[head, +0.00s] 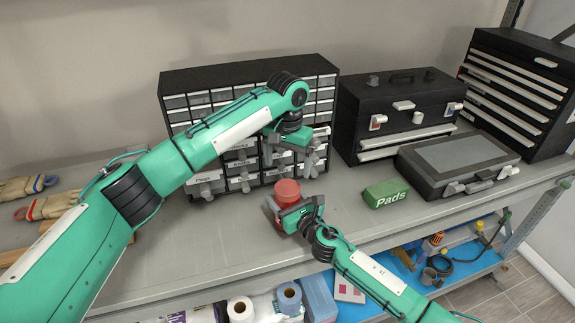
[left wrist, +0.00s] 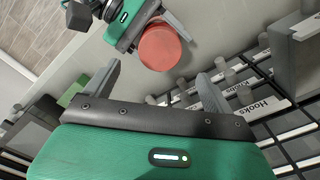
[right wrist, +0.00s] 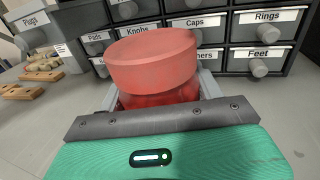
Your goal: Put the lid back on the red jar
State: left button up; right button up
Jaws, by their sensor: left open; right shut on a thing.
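The red jar (right wrist: 160,97) stands upright on the grey shelf, its body translucent red. The red lid (head: 286,187) sits on top of the jar's mouth and looks about level; whether it is fully seated cannot be told. The lid also shows in the right wrist view (right wrist: 152,58) and the left wrist view (left wrist: 160,46). My right gripper (head: 284,211) is shut around the jar's body, below the lid. My left gripper (head: 291,160) is open and empty, above and behind the jar in front of the drawers, apart from the lid.
A black drawer cabinet (head: 190,101) with labelled drawers stands behind the jar. To the right are a black toolbox (head: 350,110), a grey case (head: 425,180) and a green Pads box (head: 386,193). Gloves (head: 45,207) lie at left.

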aim_at(288, 187)
pick_arm(q)
jog(key=shift+f, duration=4.05)
jog(key=c, duration=1.1)
jog(key=shift+o, duration=0.2)
jog(key=o, duration=1.1)
jog(key=shift+r, duration=2.3)
jog(key=shift+c, duration=0.2)
